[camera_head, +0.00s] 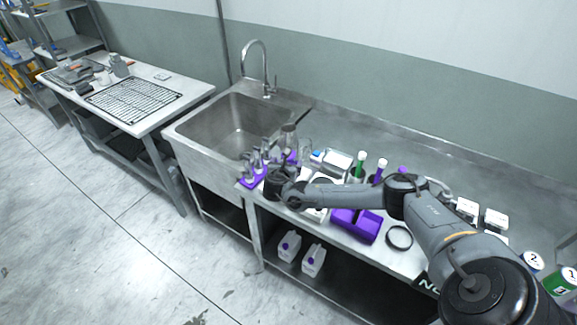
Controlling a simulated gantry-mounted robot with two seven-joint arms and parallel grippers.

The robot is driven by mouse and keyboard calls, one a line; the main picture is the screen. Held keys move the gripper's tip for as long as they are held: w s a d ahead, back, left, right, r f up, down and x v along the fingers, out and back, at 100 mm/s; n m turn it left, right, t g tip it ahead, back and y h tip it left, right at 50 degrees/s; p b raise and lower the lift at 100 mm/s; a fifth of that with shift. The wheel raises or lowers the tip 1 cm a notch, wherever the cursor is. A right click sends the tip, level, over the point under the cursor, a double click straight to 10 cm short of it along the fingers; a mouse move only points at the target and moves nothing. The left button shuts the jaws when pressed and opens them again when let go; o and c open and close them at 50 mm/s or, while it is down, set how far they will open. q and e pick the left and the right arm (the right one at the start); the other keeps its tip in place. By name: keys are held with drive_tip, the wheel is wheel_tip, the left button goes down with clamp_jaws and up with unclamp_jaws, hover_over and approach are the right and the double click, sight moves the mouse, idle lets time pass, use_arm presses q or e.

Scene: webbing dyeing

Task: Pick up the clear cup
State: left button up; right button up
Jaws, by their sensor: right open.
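A clear, see-through cup (306,147) appears to stand on the steel counter just right of the sink, behind the purple rack. Its outline is faint, so I am not certain of its shape. My right arm reaches in from the right across the counter. My right gripper (278,170) is at the counter's left end, in front of the cup and apart from it, beside the purple rack. It is open; its fingers are small and partly hidden by its own wrist. My left gripper is not in view.
A purple rack (252,182) with glassware stands close to the gripper. A darker glass vessel (289,136) is beside the cup. A steel sink (205,122), a white scale-like box (338,162), a purple tray (357,226) and a black ring (399,237) are nearby.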

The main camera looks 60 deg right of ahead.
drive_tip(key=d+f, duration=0.1)
drive_tip(key=w+d+f, duration=0.1)
drive_tip(key=shift+w+d+f, duration=0.1)
drive_tip(key=shift+d+f, duration=0.05)
drive_tip(key=shift+d, duration=0.25)
drive_tip(key=shift+w+d+f+b, duration=0.2)
drive_tip(key=shift+w+d+b, duration=0.1)
drive_tip(key=shift+d, duration=0.3)
drive_tip(key=c, duration=1.2)
